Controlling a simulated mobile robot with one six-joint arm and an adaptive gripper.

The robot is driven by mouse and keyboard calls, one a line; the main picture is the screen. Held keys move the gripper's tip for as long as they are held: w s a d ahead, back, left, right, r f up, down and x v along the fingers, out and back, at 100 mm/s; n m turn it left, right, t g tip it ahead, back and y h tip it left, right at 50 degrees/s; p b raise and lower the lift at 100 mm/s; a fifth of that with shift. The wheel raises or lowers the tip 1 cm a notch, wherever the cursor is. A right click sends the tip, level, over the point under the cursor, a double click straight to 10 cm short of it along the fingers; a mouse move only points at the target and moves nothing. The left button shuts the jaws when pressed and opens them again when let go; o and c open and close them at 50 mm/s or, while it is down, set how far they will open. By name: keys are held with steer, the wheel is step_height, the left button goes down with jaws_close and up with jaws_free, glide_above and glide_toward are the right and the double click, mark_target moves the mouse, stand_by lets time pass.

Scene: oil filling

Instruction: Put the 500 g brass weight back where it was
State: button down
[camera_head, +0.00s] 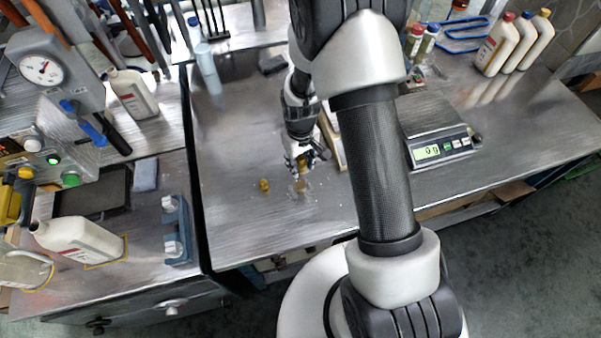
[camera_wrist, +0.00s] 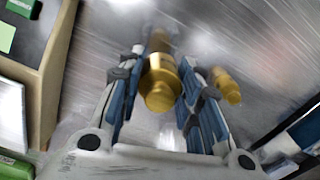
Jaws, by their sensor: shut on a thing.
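My gripper (camera_head: 302,165) is shut on a brass weight (camera_head: 306,172) over the bare steel bench, to the left of my forearm in the head view. In the wrist view the brass weight (camera_wrist: 160,82) sits between the two blue-padded fingers of my gripper (camera_wrist: 162,75). A second, smaller-looking brass weight (camera_head: 264,185) stands alone on the bench to the left of it. It also shows right of the fingers in the wrist view (camera_wrist: 226,86). I cannot tell whether the held weight touches the bench. No mass markings are readable.
A scale (camera_head: 440,149) reading 0 g stands right of my arm. A wooden-edged tray or box (camera_head: 331,140) is partly hidden behind my arm. White bottles (camera_head: 497,45) stand at the back right. The steel bench (camera_head: 235,225) is clear toward the front left.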

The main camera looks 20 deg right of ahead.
mark_target(300, 178)
steer(key=shift+f+b, duration=0.55)
steer(key=shift+f, duration=1.8)
steer(key=shift+f, duration=0.25)
steer(key=c, duration=1.2)
jaws_free()
steer(key=shift+o, duration=0.2)
steer(key=shift+r, duration=0.15)
